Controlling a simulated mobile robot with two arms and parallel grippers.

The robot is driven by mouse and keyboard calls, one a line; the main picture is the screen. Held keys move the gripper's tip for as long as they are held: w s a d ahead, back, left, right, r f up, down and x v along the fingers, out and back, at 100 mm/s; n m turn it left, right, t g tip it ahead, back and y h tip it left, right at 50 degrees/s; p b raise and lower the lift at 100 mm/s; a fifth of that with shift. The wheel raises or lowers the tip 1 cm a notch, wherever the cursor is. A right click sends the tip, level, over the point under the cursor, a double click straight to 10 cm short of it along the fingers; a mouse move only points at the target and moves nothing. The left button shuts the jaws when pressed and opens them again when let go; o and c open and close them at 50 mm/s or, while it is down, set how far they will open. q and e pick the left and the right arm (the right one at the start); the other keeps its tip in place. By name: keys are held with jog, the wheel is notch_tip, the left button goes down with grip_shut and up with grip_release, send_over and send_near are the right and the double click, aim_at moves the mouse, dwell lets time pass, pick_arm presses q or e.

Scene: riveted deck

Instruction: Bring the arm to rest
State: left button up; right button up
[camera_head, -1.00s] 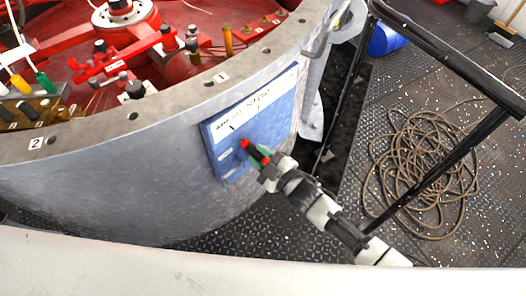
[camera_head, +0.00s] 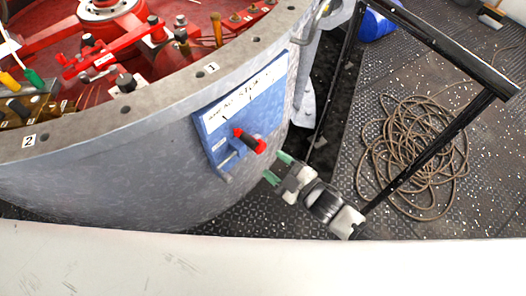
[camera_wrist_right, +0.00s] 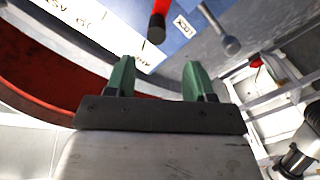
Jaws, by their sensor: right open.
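My right gripper (camera_head: 278,168) is open and empty, with green fingertips. In the head view it is below and right of a red lever handle (camera_head: 250,141) on a blue panel (camera_head: 268,98), apart from it. In the right wrist view the gripper (camera_wrist_right: 160,78) shows its two green fingers spread, with the red and black handle end (camera_wrist_right: 157,26) beyond them. The panel is fixed to the outside of a grey round wall (camera_head: 110,185). My left gripper is not in view.
A black railing (camera_head: 440,150) stands at the right. A coiled rope (camera_head: 412,150) lies on the studded deck behind it, and a blue drum (camera_head: 376,24) stands farther back. Red machinery (camera_head: 105,55) fills the round housing. A pale surface (camera_head: 250,265) spans the bottom.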

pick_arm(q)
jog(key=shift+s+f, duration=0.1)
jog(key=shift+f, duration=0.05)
pick_arm(e)
jog(key=shift+v, duration=1.05)
